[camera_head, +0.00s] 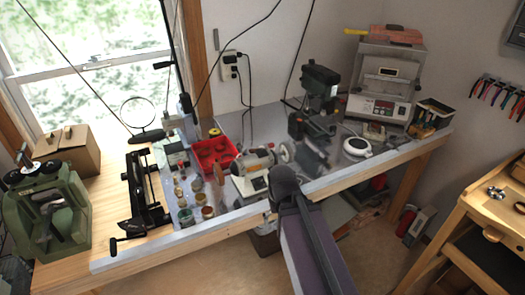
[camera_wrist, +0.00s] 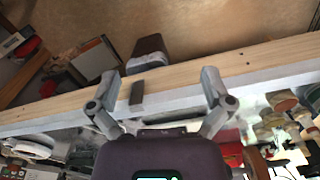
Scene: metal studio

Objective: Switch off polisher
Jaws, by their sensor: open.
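The polisher (camera_head: 254,163) stands near the front edge of the workbench in the head view. It has a beige and grey motor body, a pale base, and a round wheel at its right end. My arm's end is just right of and in front of its base and covers part of that area. The polisher is not clearly seen in the wrist view, where my gripper body blocks the middle. Its switch cannot be made out.
The bench edge (camera_wrist: 60,115) runs across the wrist view. In the head view, small jars (camera_head: 205,212) and a red bin (camera_head: 212,152) stand left of the polisher. A dark drill-like machine (camera_head: 318,95) stands behind right, with a white round device (camera_head: 357,147) beside it.

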